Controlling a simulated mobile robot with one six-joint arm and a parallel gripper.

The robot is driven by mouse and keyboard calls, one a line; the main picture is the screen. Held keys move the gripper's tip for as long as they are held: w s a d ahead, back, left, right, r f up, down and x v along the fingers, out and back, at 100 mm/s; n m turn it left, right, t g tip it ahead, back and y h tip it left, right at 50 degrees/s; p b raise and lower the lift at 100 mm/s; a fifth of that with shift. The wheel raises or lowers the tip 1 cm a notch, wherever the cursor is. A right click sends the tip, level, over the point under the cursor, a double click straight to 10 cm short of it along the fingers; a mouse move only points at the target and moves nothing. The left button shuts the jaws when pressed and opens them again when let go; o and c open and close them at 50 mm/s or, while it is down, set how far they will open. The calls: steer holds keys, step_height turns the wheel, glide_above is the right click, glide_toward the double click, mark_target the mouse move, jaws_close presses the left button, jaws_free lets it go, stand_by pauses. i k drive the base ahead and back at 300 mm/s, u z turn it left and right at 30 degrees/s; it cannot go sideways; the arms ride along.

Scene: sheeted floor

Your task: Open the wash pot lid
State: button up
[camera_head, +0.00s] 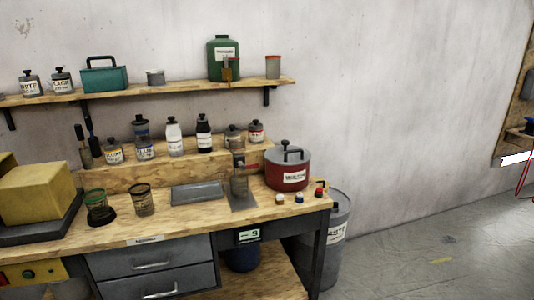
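The wash pot (287,178) is a red pot with a white label, standing at the right end of the wooden workbench (240,222). Its grey lid (278,155) lies shut on top. A dark knob and a dark arched handle (294,151) stand up from the top. The label's text is too small to read surely. My gripper is not in view.
Small capped jars (299,198) stand in front of the pot. A metal holder (240,185) is to its left. Labelled bottles (174,138) line a raised ledge behind. A shelf (150,93) hangs above. A grey bin (335,240) stands right of the bench; floor further right is clear.

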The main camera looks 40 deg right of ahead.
mark_target(295, 156)
steer(key=u, duration=0.5)
steer(key=k, duration=1.55)
steer(key=z, duration=0.45)
steer(key=i, duration=1)
steer(key=u, duration=0.1)
